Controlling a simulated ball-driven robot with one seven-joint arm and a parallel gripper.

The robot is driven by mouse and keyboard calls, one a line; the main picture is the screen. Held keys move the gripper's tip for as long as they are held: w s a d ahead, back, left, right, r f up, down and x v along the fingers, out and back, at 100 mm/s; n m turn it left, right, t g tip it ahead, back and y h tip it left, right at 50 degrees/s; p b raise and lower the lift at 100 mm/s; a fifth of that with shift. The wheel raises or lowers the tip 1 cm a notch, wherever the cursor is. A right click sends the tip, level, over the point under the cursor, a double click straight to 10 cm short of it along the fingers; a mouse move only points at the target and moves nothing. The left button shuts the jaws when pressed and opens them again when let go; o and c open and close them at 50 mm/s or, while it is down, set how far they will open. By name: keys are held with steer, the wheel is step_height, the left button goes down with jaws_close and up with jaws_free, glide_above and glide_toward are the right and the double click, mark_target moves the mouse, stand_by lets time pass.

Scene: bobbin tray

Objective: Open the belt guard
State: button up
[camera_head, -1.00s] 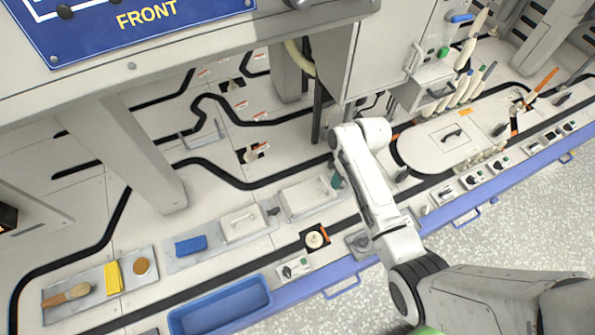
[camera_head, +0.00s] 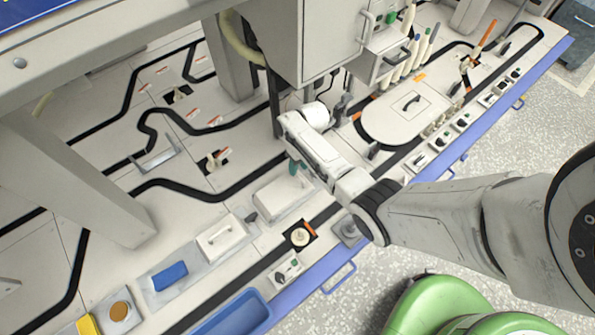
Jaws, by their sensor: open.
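A pale, round-ended cover (camera_head: 392,122) with a dark handle lies flat on the bench right of my arm, edged by a black band. It may be the belt guard, but nothing marks it as such. It looks closed. My arm reaches in from the right, and its white wrist is left of this cover, below the grey cabinet. The wrist and forearm hide the bench under them. My gripper's jaws cannot be made out; they are hidden behind the wrist.
The grey cabinet (camera_head: 318,40) hangs close above my wrist. A teal-topped piece (camera_head: 293,167) and a pale block (camera_head: 283,197) are left of my forearm. A blue tray (camera_head: 235,315) and round knob (camera_head: 300,237) are nearer. A thick grey post (camera_head: 85,180) stands left.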

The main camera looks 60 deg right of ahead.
steer(key=shift+a+f+b, duration=0.25)
steer(key=shift+f+b, duration=0.05)
steer(key=shift+f, duration=0.9)
steer(key=shift+c, duration=0.3)
jaws_close()
